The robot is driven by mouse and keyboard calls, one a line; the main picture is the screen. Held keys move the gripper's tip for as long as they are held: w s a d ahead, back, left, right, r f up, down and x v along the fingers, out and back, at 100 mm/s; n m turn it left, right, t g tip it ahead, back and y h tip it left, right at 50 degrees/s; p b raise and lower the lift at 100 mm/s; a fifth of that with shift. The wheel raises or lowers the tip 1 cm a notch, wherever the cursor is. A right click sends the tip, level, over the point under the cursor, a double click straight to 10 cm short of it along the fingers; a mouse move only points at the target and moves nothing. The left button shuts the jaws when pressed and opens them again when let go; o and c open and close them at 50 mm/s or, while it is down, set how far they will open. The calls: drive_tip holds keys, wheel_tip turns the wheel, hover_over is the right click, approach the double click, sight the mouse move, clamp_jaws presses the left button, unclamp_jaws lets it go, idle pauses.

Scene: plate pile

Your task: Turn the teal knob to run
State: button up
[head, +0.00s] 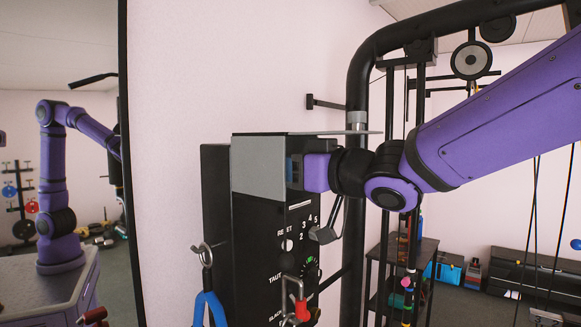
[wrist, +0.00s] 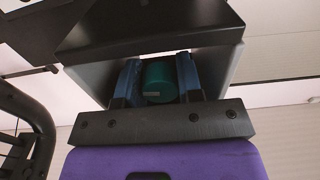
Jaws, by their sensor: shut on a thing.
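The teal knob (wrist: 159,80) shows in the wrist view between the two blue fingers of my gripper (wrist: 157,74), which are shut on it. A short pale mark crosses its near face. In the head view my gripper (head: 297,171) reaches the upper front of the black control box (head: 258,225) from the right. It hides the knob there. I see no "run" label, so I cannot tell which setting the knob points at.
Below my gripper the box carries numbers, a pale button (head: 287,245), a dark dial with green (head: 311,265) and a red-tipped lever (head: 301,309). A thin plate tops the box. A black rack post (head: 358,90) stands behind my wrist.

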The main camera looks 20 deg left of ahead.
drive_tip(key=o, duration=0.6)
drive_tip(key=shift+o, duration=0.2)
drive_tip(key=shift+d, duration=0.1)
drive_tip(key=v, duration=1)
drive_tip(key=shift+s+d, duration=0.2)
drive_tip(key=shift+d, duration=0.05)
drive_tip(key=shift+f, duration=0.1)
